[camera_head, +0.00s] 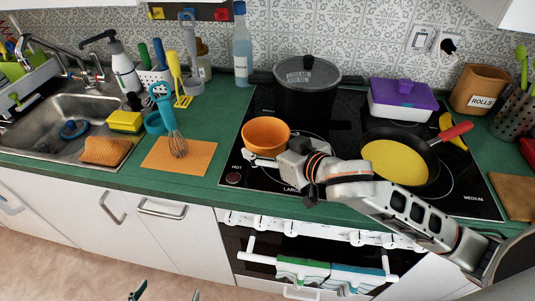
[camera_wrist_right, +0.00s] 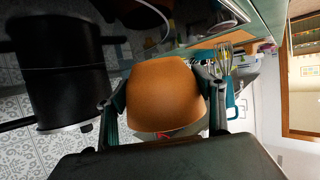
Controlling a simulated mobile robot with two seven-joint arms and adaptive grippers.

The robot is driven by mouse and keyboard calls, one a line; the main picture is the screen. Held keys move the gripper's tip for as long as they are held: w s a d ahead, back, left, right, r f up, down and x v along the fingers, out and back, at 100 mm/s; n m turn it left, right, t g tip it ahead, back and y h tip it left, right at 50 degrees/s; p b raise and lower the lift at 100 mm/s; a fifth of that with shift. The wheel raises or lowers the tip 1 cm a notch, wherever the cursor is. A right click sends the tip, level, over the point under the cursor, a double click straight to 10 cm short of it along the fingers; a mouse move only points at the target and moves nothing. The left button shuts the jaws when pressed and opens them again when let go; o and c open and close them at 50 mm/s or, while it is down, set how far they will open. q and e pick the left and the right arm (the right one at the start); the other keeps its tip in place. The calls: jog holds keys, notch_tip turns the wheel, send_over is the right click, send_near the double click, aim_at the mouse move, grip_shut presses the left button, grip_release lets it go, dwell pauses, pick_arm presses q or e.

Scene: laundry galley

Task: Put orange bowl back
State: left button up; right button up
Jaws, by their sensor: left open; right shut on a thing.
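The orange bowl (camera_head: 266,134) is at the left front of the black hob, upright with its open side up. My right gripper (camera_head: 272,155) reaches in from the right and is shut on the bowl. In the right wrist view the bowl (camera_wrist_right: 165,95) fills the space between the two fingers (camera_wrist_right: 162,88). I cannot tell whether the bowl rests on the hob or hangs just above it. My left gripper (camera_head: 166,292) shows only its fingertips at the bottom edge, apart, open and empty, in front of the cabinets.
A black lidded pot (camera_head: 303,90) stands behind the bowl and a pan (camera_head: 390,163) with yellow contents stands to the right. A purple-lidded box (camera_head: 402,102) is at the back. A whisk (camera_head: 177,145) is over an orange mat (camera_head: 188,163) left of the hob; green counter lies between.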

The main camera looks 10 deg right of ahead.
notch_tip(320, 180, down, 3)
jog(key=shift+r+b, duration=0.15)
jog(key=shift+b, duration=0.15)
jog(key=o, duration=1.5)
